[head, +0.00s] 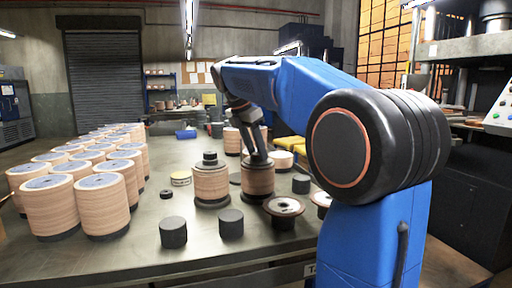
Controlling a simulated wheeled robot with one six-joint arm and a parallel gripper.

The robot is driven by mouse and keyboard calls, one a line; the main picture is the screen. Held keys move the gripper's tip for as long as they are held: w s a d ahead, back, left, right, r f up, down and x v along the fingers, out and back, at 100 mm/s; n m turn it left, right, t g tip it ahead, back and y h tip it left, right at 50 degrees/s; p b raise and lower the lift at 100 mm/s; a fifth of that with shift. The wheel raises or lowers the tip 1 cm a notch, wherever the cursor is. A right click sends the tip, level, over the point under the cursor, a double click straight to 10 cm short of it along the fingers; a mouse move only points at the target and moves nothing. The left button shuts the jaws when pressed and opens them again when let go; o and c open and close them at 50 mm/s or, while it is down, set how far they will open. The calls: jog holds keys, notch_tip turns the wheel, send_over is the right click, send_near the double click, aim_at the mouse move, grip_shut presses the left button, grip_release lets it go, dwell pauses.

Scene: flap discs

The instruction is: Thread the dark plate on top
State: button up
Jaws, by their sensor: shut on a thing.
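My gripper (257,157) points down over the right stack of tan flap discs (258,181), which stands on a dark base on the table. Its fingers are shut on a dark plate (258,164) at the top of this stack. The fingers cover much of the plate, and I cannot tell whether it rests fully on the discs. Just left stands a similar stack (211,186), topped by a dark plate and a smaller dark piece (210,156).
Many tall tan stacks (104,208) fill the table's left side. Dark cylinders (231,224) and a small dark ring (166,194) stand in front. A flanged spool (284,208) is at right, near my arm.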

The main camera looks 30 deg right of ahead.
jog(key=o, duration=1.5)
jog(key=v, duration=1.7)
jog(key=shift+s+a+r, duration=0.1)
